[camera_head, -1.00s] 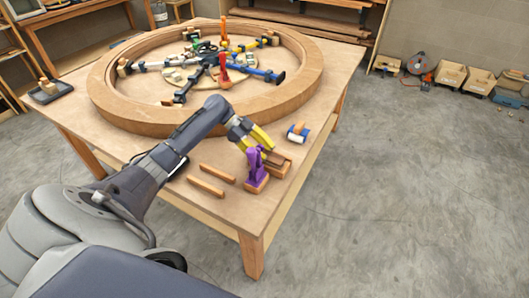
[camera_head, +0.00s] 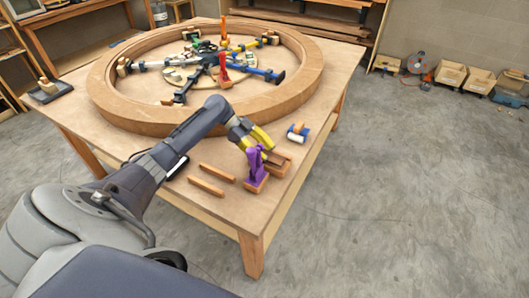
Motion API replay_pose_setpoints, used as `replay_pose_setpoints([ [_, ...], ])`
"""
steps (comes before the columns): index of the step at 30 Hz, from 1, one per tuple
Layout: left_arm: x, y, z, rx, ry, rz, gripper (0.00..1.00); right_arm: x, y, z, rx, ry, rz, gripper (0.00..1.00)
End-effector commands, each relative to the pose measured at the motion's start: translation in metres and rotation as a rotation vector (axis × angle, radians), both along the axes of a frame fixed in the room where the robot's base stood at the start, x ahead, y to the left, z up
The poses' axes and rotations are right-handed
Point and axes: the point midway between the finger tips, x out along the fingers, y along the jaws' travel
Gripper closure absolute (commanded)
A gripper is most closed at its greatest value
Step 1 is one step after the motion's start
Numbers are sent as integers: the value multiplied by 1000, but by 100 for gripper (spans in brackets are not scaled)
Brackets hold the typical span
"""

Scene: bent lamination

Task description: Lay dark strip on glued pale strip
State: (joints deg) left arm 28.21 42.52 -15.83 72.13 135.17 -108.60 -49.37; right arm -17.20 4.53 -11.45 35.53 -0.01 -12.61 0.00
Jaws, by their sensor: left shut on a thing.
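My left gripper (camera_head: 265,146), with yellow fingers, is low over the near right part of the table. It is shut on a small dark brown strip (camera_head: 273,158), partly hidden by the fingers and a purple clamp-like tool (camera_head: 256,170). The dark strip is just above or on a brown wooden piece (camera_head: 280,168); I cannot tell if they touch. Two pale brown strips (camera_head: 217,173) (camera_head: 205,187) lie apart on the table to the left. No glue can be made out at this size. My right gripper is not in view.
A large wooden ring (camera_head: 110,113) fills the back of the table (camera_head: 335,75), with several coloured clamps inside. A blue and white roller-like tool (camera_head: 298,131) lies right of my gripper. A dark tray (camera_head: 48,94) sits at the far left corner.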

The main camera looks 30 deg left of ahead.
Motion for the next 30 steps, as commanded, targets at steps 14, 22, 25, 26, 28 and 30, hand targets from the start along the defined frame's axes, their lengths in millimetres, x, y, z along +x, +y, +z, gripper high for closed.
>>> replay_pose_setpoints([
  [14, -1, 0, -2, 3, 3, 1, 37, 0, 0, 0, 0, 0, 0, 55],
  [22, -1, 0, -2, 3, 3, -1, 14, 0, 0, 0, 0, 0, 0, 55],
  [25, -1, 0, -2, 2, 3, -1, 14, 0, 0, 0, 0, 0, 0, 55],
  [26, -1, 0, -2, 2, 3, -1, 14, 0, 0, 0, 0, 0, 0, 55],
  [28, -1, 0, -2, 2, 3, -1, 14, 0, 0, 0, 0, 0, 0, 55],
  [30, -1, 0, -2, 2, 3, -2, 14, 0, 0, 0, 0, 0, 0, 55],
])
